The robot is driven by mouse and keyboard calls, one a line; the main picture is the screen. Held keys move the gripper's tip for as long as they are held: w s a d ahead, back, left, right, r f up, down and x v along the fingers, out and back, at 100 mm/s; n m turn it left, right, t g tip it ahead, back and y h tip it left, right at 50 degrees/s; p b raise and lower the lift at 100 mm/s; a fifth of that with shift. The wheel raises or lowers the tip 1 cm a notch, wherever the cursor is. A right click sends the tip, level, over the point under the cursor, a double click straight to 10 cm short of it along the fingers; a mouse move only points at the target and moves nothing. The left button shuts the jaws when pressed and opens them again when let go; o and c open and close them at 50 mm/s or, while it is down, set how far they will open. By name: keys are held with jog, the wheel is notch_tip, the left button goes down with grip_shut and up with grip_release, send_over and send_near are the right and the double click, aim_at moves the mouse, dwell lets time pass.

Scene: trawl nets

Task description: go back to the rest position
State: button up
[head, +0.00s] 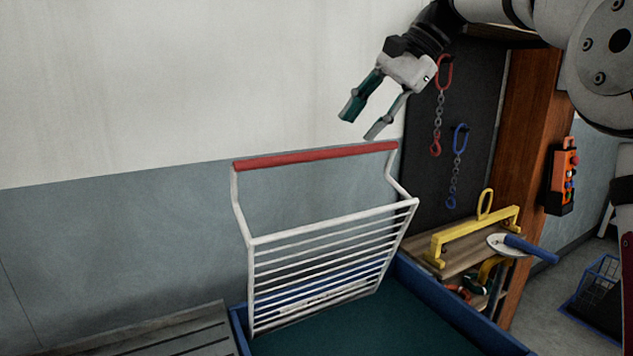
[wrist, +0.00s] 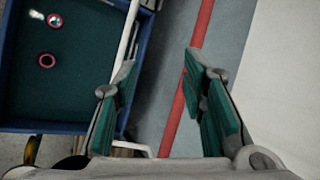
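My gripper (head: 363,120) is in the upper middle of the head view, above the right part of the red bar (head: 315,156). Its two teal-padded fingers are apart with nothing between them. In the wrist view my gripper (wrist: 163,105) is also open and empty, and the red bar (wrist: 186,90) runs below and behind the gap between the fingers. The bar tops a white wire rack (head: 330,240), which stands tilted at the blue-edged bin (head: 455,308). I see no contact between the fingers and the bar.
The bin's teal floor holds two small rings (wrist: 47,60) in the wrist view. At right, a wooden shelf (head: 455,258) bears a yellow lifting frame (head: 475,235). Red and blue chains (head: 438,115) hang on a dark panel. An orange control box (head: 563,178) hangs on the wooden post.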

jog(key=s+d+f+n+t+h, duration=0.1)
jog(key=s+d+f+n+h, duration=0.1)
jog(key=s+f, duration=0.5)
jog(key=s+d+f+n+h, duration=0.2)
jog(key=s+d+f, duration=0.3)
jog(key=s, duration=1.1)
jog(key=s+d+f+n+t+h, duration=0.1)
jog(key=s+d+f+n+h, duration=0.1)
jog(key=s+f, duration=0.6)
jog(key=s+d+n, duration=0.1)
jog(key=s+n, duration=0.1)
jog(key=s, duration=0.1)
jog(key=shift+s+d+f+t+h, duration=0.2)
jog(key=shift+s+f+t+h, duration=0.1)
jog(key=shift+f+h, duration=0.1)
